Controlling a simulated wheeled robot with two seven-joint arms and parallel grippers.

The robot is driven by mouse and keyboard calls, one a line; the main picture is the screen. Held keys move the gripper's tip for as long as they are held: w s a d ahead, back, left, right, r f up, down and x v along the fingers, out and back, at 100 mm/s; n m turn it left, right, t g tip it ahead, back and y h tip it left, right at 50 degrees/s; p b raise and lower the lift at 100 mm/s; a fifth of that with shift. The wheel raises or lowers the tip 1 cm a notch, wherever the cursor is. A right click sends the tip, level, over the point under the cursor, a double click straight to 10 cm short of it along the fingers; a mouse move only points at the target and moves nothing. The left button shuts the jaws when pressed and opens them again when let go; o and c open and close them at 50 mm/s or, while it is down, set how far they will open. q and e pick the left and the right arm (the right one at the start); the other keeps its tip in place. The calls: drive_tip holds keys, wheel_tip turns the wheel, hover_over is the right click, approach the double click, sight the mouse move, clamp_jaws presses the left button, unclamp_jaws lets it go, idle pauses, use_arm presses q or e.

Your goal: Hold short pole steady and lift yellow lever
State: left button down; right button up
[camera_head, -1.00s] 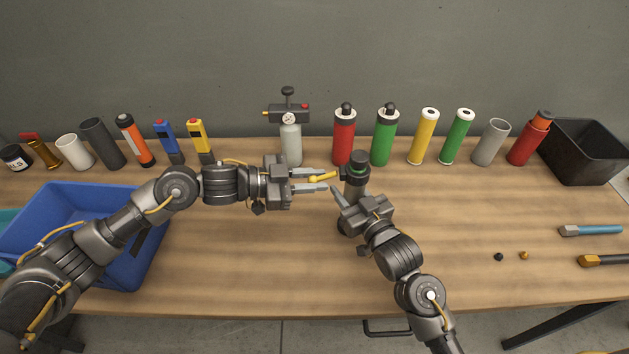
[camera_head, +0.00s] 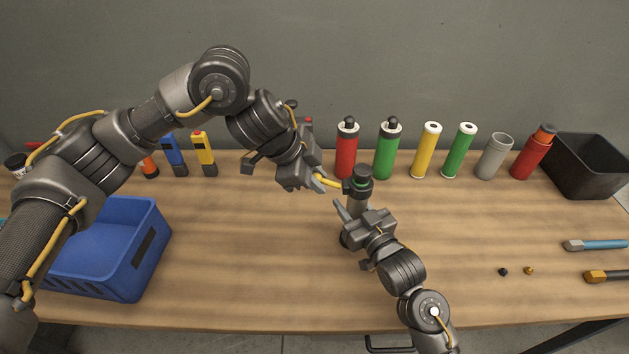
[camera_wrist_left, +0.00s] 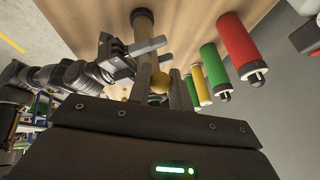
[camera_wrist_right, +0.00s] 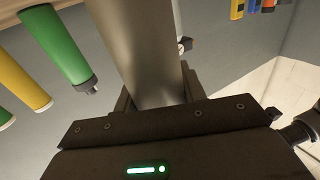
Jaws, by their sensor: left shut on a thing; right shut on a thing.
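The short pole (camera_head: 357,197) stands upright on the bench, dark grey with a green ring near its top. The yellow lever (camera_head: 331,182) sticks out to the left from its upper part, outer end slightly higher than its root. My left gripper (camera_head: 317,184), angled down to the right, is shut on the lever's outer end. A yellow knob (camera_wrist_left: 159,82) shows between its fingers in the left wrist view. My right gripper (camera_head: 346,211) is shut on the pole below the lever. The pole (camera_wrist_right: 145,45) fills the middle of the right wrist view; the fingertips are hidden there.
Red (camera_head: 346,152), green (camera_head: 387,153) and yellow (camera_head: 426,152) cylinders stand behind the pole. A blue bin (camera_head: 128,255) is at left and a black bin (camera_head: 590,170) at far right. My left arm hides part of the back row. The front middle of the bench is clear.

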use_arm(q)
drive_tip(key=shift+s+d+r+y, duration=0.1)
drive_tip(key=shift+d+r+y, duration=0.25)
drive_tip(key=shift+y, duration=0.45)
drive_tip(key=c, duration=1.3)
unclamp_jaws()
drive_tip(key=shift+a, duration=0.1)
drive_tip(key=v, duration=1.2)
